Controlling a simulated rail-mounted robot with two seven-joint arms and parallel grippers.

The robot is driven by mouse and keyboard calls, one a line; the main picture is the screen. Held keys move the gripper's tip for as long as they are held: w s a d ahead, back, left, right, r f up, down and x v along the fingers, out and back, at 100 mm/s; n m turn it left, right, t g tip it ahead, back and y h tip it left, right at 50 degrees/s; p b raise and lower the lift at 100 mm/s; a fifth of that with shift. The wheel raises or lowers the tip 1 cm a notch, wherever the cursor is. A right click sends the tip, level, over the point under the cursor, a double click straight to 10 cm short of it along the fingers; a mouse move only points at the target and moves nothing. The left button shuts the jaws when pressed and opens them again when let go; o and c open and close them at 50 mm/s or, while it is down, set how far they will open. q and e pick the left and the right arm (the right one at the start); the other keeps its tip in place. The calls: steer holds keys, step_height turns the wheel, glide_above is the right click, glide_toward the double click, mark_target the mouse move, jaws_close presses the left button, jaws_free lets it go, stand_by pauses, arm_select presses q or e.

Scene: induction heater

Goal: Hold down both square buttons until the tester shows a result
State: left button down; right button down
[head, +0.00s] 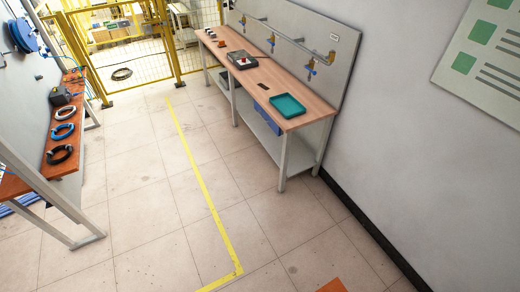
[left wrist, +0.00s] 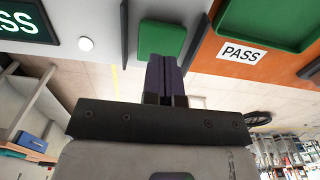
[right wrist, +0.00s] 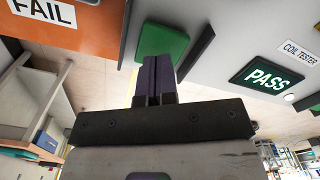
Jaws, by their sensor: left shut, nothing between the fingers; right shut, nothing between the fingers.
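The coil tester's screen reads PASS in the left wrist view (left wrist: 22,20) and in the right wrist view (right wrist: 265,76). One green square button (left wrist: 160,38) is at the tips of my left gripper (left wrist: 167,58). Another green square button (right wrist: 161,42) is at the tips of my right gripper (right wrist: 154,60). Both grippers are shut with nothing between the fingers. The fingertips overlap the button edges in the pictures; I cannot tell whether they touch or how far the buttons are pressed. The head view shows neither tester nor grippers.
A green tray (left wrist: 310,38) and a PASS label (left wrist: 241,52) are on the orange-brown surface beside the tester. A FAIL label (right wrist: 43,10) is on the other side. The head view shows a workbench (head: 262,82) and clear tiled floor (head: 150,200).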

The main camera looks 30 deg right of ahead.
steer(key=shift+r, duration=0.45)
arm_select(q)
steer(key=shift+r, duration=0.15)
arm_select(e)
steer(key=shift+r, duration=0.1)
